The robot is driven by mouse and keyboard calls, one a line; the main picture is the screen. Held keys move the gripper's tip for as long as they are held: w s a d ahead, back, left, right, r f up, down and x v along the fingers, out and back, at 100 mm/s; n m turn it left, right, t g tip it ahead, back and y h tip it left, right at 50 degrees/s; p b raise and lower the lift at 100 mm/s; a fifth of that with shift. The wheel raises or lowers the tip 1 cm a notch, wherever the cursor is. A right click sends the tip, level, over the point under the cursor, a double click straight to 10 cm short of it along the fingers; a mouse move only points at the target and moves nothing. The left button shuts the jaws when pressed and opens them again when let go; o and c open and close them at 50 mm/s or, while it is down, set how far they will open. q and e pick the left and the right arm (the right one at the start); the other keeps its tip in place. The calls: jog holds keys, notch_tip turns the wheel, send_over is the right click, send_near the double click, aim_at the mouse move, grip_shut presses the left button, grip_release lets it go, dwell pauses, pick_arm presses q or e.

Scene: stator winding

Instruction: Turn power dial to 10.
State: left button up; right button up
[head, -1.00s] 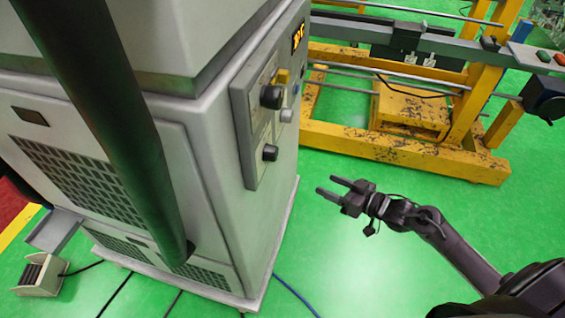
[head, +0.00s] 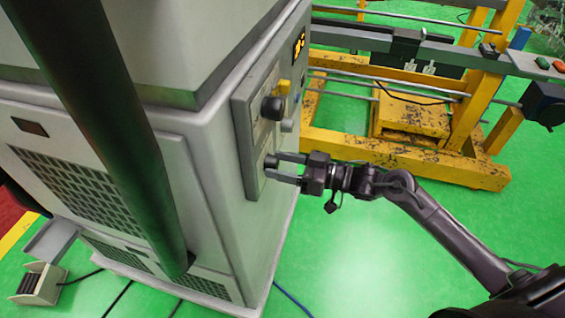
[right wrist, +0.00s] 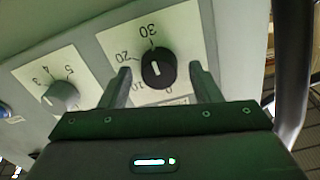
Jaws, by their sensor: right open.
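The black dial (right wrist: 157,70) has a scale marked 0, 10, 20 and 30 on a white plate in the right wrist view. A pale pointer line shows on its face; I cannot tell which end is the pointer. In the head view, this looks like the lower black knob (head: 270,161) on the grey cabinet's panel. My right gripper (head: 273,166) is at it, its fingers open on either side. In the right wrist view, the gripper (right wrist: 160,68) straddles the dial with gaps on both sides. My left gripper is not in view.
A grey dial (right wrist: 60,97) sits beside the black one. A yellow frame (head: 440,165) stands behind my right arm. Green floor is free at lower right.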

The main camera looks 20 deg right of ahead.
jog(key=c, duration=1)
